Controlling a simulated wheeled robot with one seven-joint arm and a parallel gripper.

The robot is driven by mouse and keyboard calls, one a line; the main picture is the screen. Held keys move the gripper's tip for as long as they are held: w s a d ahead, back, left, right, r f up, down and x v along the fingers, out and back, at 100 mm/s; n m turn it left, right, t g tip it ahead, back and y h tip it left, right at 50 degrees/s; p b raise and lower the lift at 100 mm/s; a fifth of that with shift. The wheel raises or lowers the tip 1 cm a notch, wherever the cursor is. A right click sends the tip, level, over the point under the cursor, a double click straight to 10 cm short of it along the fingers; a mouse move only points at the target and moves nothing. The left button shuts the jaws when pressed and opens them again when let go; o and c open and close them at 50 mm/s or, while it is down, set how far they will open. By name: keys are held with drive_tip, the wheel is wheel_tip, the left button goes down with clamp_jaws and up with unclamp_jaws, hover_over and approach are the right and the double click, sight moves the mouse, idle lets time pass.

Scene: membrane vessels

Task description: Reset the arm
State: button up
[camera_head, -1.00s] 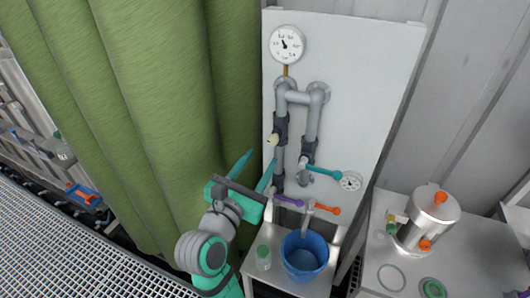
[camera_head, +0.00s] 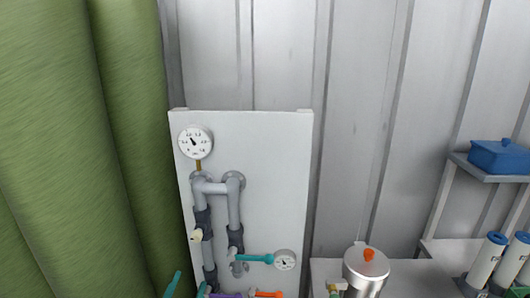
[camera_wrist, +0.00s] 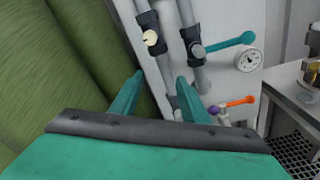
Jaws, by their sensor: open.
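My gripper (camera_wrist: 157,97) shows in the wrist view with its two teal fingers spread apart and nothing between them. It is in front of the white panel (camera_wrist: 228,18) with grey pipes, near the pipes' lower part. The panel carries a round gauge (camera_head: 195,141), a teal lever (camera_head: 254,259), an orange lever (camera_head: 267,294) and a small dial (camera_head: 285,260).
A green curtain (camera_head: 75,150) hangs to the left, close beside my gripper in the wrist view. A steel vessel (camera_head: 364,270) with an orange knob stands right of the panel. A blue box (camera_head: 498,156) sits on a shelf at the right, above white cylinders (camera_head: 487,259).

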drive_tip(key=s+d+f+m+g+y, duration=0.1)
drive_tip(key=s+d+f+m, duration=0.3)
drive_tip(key=s+f+m, duration=0.5)
drive_tip(key=s+d+f+m+g+y, duration=0.1)
drive_tip(key=s+d+f+m, duration=0.2)
drive_tip(key=s+f+m, duration=0.55)
drive_tip(key=s+d+f+m+h, duration=0.1)
drive_tip(key=s+d+f+m, duration=0.1)
drive_tip(key=s+d+m, duration=0.4)
drive_tip(key=s+d+f+m+h, duration=0.1)
drive_tip(key=s+d+f+m, duration=0.2)
drive_tip(key=s+d+m, duration=0.3)
drive_tip(key=s+m, duration=0.1)
drive_tip(key=s, duration=0.3)
drive_tip(key=shift+d, duration=0.15)
